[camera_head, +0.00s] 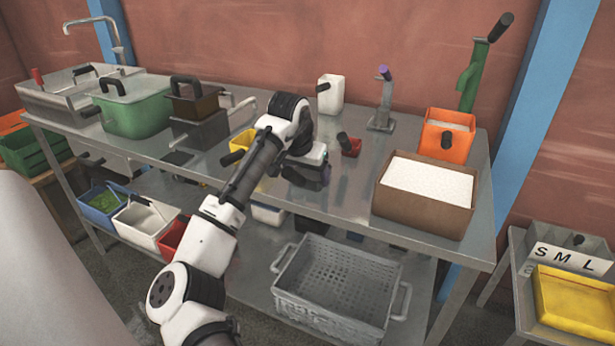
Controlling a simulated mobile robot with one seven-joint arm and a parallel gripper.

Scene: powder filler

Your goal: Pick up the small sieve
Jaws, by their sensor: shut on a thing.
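My gripper (308,178) is over the middle of the steel table (350,195), low and near the tabletop. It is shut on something. The wrist and dark gripper body hide the fingertips, so I cannot make out the held thing or tell whether it touches the table. I cannot clearly pick out a small sieve. A small red container (352,148) with a black handle stands just right of my gripper, apart from it. A yellow container (241,143) with a black handle is to the left, partly behind my arm.
A brown box of white powder (424,219) and an orange container (464,140) stand right. A white container (331,92) and a metal stand (381,115) are behind. A green pot (137,112) is left; a grey basket (337,318) is below. Bare tabletop lies right of my gripper.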

